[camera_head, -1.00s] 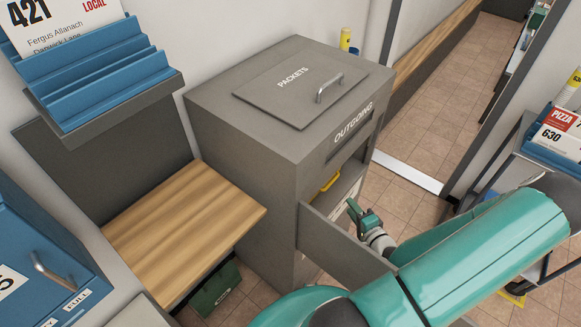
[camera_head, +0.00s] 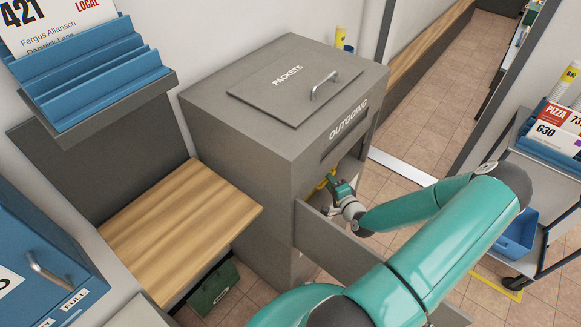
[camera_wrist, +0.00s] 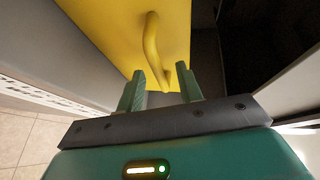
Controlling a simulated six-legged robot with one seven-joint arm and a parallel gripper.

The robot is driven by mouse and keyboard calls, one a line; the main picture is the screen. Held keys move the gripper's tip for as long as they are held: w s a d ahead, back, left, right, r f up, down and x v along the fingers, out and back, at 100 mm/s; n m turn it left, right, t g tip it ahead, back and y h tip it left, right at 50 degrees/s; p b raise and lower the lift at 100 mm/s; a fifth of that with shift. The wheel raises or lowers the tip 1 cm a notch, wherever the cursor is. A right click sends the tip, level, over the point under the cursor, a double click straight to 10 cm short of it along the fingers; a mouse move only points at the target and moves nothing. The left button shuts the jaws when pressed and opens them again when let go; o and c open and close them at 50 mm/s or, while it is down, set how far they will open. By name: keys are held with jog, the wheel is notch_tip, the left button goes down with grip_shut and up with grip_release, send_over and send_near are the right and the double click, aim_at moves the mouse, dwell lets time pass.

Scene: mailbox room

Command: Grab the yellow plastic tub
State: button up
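The yellow plastic tub (camera_wrist: 110,35) fills the upper middle of the wrist view, with a curved yellow handle (camera_wrist: 152,50) on its near face. My gripper (camera_wrist: 160,88) is open. Its two green fingertips stand on either side of the handle's lower end, and I cannot tell whether they touch it.
A wooden bench (camera_head: 180,220) is at left. A trolley with a blue bin (camera_head: 517,235) stands at right. Tiled floor is clear beyond the cabinet.

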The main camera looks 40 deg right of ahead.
jog(key=shift+w, duration=0.1)
jog(key=shift+c, duration=0.5)
grip_shut()
jog(key=shift+w+r, duration=0.15)
jog(key=shift+r, duration=0.05)
